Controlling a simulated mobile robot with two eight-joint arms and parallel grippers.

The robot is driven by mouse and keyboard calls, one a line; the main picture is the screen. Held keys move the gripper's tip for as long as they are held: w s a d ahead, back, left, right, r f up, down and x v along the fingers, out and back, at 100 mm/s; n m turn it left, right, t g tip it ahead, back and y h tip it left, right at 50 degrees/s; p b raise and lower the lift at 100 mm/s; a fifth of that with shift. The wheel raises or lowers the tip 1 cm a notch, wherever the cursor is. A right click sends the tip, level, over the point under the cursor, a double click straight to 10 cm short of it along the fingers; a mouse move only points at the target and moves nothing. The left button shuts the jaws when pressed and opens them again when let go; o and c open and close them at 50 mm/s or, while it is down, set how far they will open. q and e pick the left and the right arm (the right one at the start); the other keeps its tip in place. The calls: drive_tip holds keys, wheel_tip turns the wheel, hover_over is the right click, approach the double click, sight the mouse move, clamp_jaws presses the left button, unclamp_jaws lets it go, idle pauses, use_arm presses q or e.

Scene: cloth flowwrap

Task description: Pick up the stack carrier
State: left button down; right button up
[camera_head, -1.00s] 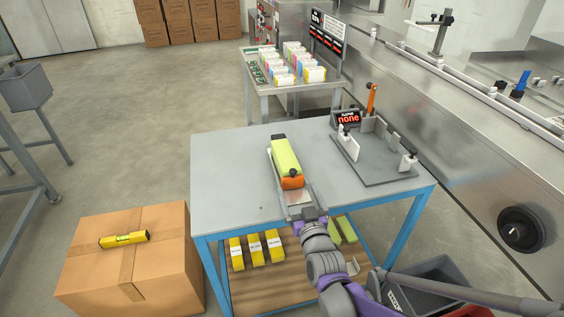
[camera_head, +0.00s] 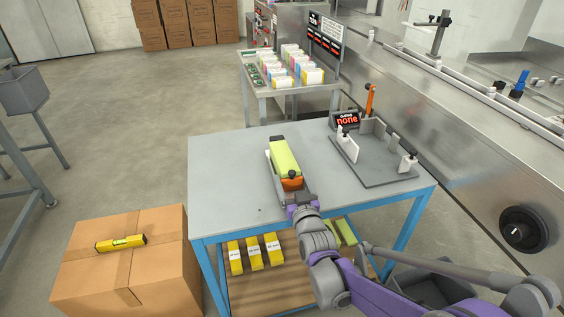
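The stack carrier (camera_head: 292,185) lies on the grey table, with an orange near end, a dark knob and a pale tray edge along its left side. It bears a long yellow-green stack (camera_head: 284,157). My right gripper (camera_head: 298,197) is at the carrier's near orange end, reaching in from the lower right. Its fingertips are too small and partly hidden to tell whether they are closed on the carrier. My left gripper is out of view.
A cardboard box (camera_head: 150,275) stands at lower left. A steel conveyor runs along the right.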

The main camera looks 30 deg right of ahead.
drive_tip(key=c, duration=0.7)
